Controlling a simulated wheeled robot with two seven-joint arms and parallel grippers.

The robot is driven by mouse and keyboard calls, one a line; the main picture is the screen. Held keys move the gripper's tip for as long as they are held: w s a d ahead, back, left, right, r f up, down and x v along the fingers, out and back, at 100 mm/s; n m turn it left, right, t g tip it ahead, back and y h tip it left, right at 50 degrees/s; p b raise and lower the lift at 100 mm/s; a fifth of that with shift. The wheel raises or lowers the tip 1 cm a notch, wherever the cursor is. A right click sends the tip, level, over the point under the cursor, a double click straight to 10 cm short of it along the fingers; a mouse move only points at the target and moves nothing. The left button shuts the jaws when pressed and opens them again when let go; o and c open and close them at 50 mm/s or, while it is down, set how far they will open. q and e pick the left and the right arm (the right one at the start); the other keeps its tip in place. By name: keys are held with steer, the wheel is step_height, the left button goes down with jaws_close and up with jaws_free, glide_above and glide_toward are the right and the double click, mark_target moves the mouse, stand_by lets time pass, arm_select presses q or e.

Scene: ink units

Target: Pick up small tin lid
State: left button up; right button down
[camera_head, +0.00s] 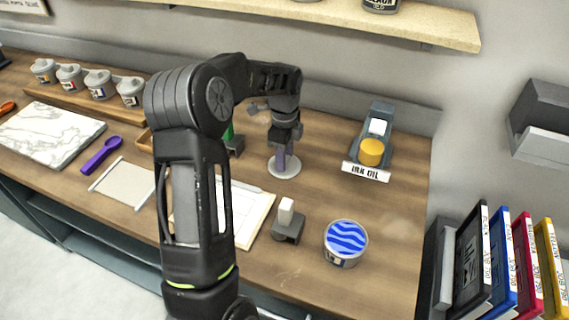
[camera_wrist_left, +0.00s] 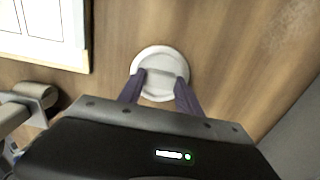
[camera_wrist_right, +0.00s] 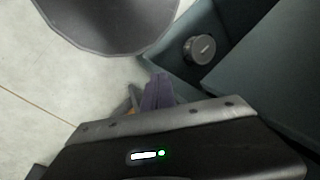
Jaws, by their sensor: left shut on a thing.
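The small tin lid (camera_head: 284,171) is a pale grey-white disc on the wooden worktop, behind the middle of the bench. In the left wrist view the lid (camera_wrist_left: 160,58) shows a raised bar across its middle. My left gripper (camera_head: 286,158) reaches down onto it from above, its purple fingers (camera_wrist_left: 160,88) shut on the lid's bar. The lid appears to be at worktop level; I cannot tell whether it touches. My right gripper (camera_wrist_right: 158,90) shows only in its own wrist view, low by the bench, its fingers together with nothing visible between them.
An open tin with blue wavy ink (camera_head: 346,238) stands at the front right. A grey block with a white top (camera_head: 288,224) is left of it. An ink oil stand (camera_head: 370,150) is at the back right. Lidded tins (camera_head: 98,84) line the back left. Coloured binders (camera_head: 502,265) stand right.

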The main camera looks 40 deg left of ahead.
arm_select(q)
steer(key=shift+r, duration=0.1)
steer(key=shift+r+b, duration=0.85)
steer(key=shift+r, duration=4.1)
